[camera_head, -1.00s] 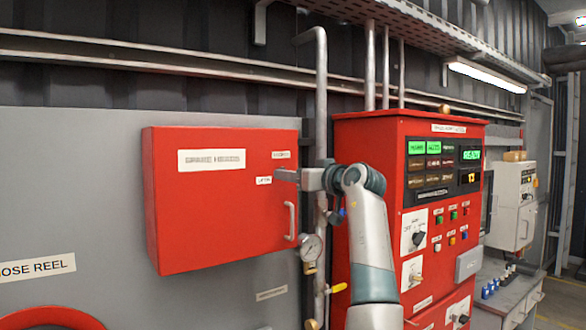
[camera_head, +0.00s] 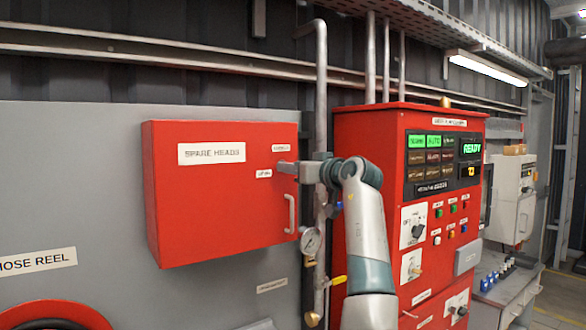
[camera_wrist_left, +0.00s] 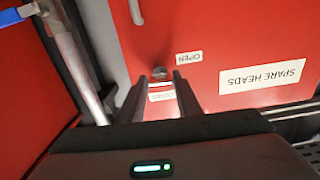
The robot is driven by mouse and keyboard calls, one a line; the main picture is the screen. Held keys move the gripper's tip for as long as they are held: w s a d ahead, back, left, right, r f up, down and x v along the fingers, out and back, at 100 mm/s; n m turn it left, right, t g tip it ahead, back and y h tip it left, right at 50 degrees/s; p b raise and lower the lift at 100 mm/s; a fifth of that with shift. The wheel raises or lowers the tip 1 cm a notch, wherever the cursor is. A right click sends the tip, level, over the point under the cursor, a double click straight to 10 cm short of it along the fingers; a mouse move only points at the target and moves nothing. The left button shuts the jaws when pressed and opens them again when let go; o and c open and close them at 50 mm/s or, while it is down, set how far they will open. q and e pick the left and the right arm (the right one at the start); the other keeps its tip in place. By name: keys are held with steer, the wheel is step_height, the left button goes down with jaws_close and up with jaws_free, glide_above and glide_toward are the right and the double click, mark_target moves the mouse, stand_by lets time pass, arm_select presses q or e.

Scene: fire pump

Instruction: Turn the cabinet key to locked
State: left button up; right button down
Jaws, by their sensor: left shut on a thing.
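The red SPARE HEADS cabinet (camera_head: 222,215) hangs on the grey wall panel with its door closed. My left gripper (camera_head: 281,167) reaches its upper right front, between a small label above and the OPEN label (camera_head: 264,174) at lower left. In the left wrist view, a small round metal key (camera_wrist_left: 160,72) shows at the tips of my left gripper (camera_wrist_left: 160,82), which is shut on it. The OPEN label (camera_wrist_left: 188,57) is beside the key, and another label (camera_wrist_left: 161,96) lies partly between the fingers. The key's exact angle is hard to tell. My right gripper is not in view.
The cabinet's door handle (camera_head: 291,214) is just below my gripper. A vertical pipe with a pressure gauge (camera_head: 311,241) and a yellow-handled valve (camera_head: 336,281) stands right of the cabinet. The red pump control panel (camera_head: 440,150) stands behind my forearm.

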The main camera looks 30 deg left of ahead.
arm_select(q)
steer(key=shift+m, duration=0.4)
steer(key=shift+r+m+p, duration=0.1)
steer(key=shift+m+p, duration=1.7)
steer(key=shift+m, duration=6.6)
steer(key=o, duration=1)
steer(key=shift+o, duration=0.2)
